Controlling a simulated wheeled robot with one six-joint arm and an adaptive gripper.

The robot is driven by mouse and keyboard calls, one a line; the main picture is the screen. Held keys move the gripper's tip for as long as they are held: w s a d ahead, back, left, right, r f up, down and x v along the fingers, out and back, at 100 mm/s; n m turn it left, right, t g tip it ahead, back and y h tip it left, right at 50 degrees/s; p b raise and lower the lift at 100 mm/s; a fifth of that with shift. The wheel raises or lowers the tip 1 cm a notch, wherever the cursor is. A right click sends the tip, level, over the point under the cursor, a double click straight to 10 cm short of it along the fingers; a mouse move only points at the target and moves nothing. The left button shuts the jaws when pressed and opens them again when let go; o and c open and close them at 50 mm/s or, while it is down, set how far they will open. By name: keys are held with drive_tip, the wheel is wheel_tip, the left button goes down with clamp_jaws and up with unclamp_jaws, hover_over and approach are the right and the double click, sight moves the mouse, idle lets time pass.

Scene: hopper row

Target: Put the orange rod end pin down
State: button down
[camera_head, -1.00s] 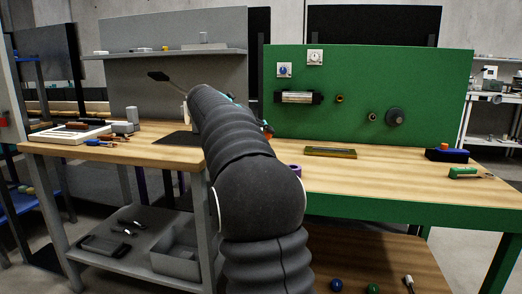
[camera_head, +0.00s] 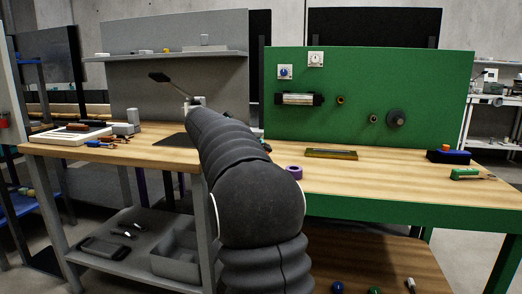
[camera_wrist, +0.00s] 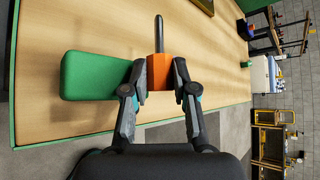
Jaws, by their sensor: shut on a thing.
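The orange rod end pin (camera_wrist: 158,68) shows in the wrist view, its orange body between my fingertips and its thin grey rod pointing up the picture. My gripper (camera_wrist: 159,76) is shut on the orange body. The pin is over the wooden top of the green-edged bench (camera_wrist: 35,50); I cannot tell whether it touches the wood. A green block (camera_wrist: 88,76) lies just left of my left finger. In the head view my arm hides the gripper and the pin.
In the head view a purple ring (camera_head: 294,172), a brass-coloured tray (camera_head: 331,154), a dark blue block (camera_head: 449,157) and a green-handled tool (camera_head: 465,174) are on the bench (camera_head: 395,175). A green upright panel (camera_head: 430,85) stands behind. Bare wood lies between these.

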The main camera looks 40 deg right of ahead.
drive_tip(key=shift+f, duration=0.25)
drive_tip(key=shift+f, duration=0.2)
drive_tip(key=c, duration=1.2)
unclamp_jaws()
drive_tip(key=shift+f, duration=0.15)
drive_tip(key=shift+r, duration=0.65)
drive_tip(key=v, duration=1.2)
drive_tip(key=shift+r+p, duration=0.2)
drive_tip(key=shift+p, duration=0.2)
